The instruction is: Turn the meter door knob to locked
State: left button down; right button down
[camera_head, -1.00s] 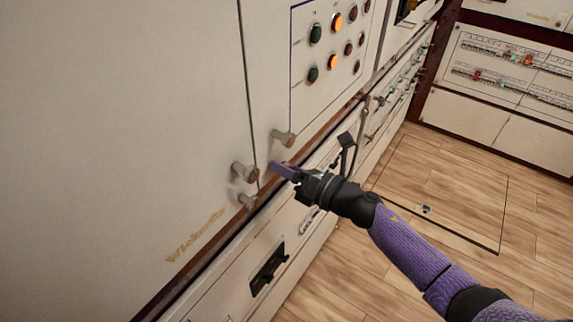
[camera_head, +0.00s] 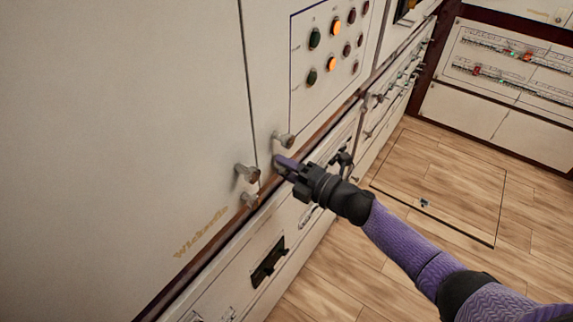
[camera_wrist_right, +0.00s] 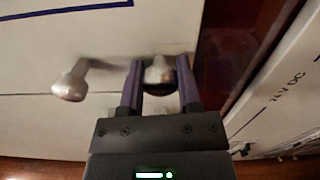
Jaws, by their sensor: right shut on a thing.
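My right gripper (camera_head: 284,163) reaches to the lower edge of the pale cabinet door that carries the indicator lamps. In the right wrist view, its two purple fingers stand on either side of a rounded metal knob (camera_wrist_right: 158,72), and it is shut on that knob. In the head view the fingers mostly hide this knob. Which way the knob is turned is hard to tell. A second knob (camera_head: 285,141) sticks out just above the fingers; it also shows left of the gripper in the wrist view (camera_wrist_right: 70,85). My left gripper is out of view.
A lower panel with a black handle (camera_head: 268,262) lies beneath.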

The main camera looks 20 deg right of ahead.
jog(key=shift+m, duration=0.6)
jog(key=shift+c, duration=1.5)
grip_release()
jog(key=p+v, duration=0.1)
jog(key=v, duration=0.9)
jog(key=shift+p, duration=0.3)
